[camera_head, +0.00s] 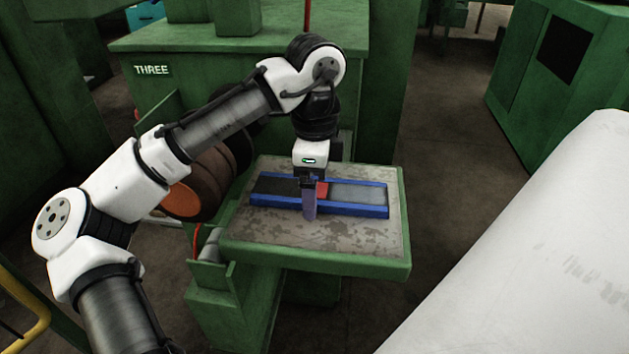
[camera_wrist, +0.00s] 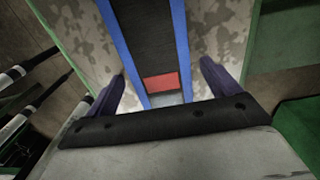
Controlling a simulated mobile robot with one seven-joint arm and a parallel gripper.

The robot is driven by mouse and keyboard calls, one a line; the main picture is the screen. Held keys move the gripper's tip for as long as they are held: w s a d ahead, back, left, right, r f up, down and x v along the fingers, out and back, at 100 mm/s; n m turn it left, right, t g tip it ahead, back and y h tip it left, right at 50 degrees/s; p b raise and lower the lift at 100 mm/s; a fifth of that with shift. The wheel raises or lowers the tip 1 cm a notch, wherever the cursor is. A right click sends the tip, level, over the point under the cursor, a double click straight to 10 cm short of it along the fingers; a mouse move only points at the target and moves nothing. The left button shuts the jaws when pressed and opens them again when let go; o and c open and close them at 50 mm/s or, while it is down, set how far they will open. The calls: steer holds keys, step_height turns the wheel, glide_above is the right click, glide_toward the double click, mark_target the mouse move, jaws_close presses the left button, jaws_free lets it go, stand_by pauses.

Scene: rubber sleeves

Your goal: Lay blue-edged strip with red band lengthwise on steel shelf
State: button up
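The blue-edged strip (camera_head: 357,194) lies lengthwise, left to right, on the worn grey steel shelf (camera_head: 270,226) with its green rim. It has blue long edges, a dark left part, a grey right part and a red band (camera_head: 322,189) between. My gripper (camera_head: 309,205) points down over the strip near the red band; its near purple finger stands in front of the near blue edge and hides part of it. In the wrist view the strip (camera_wrist: 147,36) runs between my two spread fingers (camera_wrist: 163,85), with the red band (camera_wrist: 161,82) between them. A gap shows on each side.
A green machine marked THREE (camera_head: 240,70) stands behind the shelf. A brown roller (camera_head: 205,182) with an orange end is left of it. A large white surface (camera_head: 540,260) fills the lower right. Bare shelf shows in front of the strip.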

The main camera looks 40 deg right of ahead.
step_height(320, 180, up, 14)
steer(key=shift+p, duration=0.4)
stand_by(0.3)
steer(key=shift+f, duration=0.1)
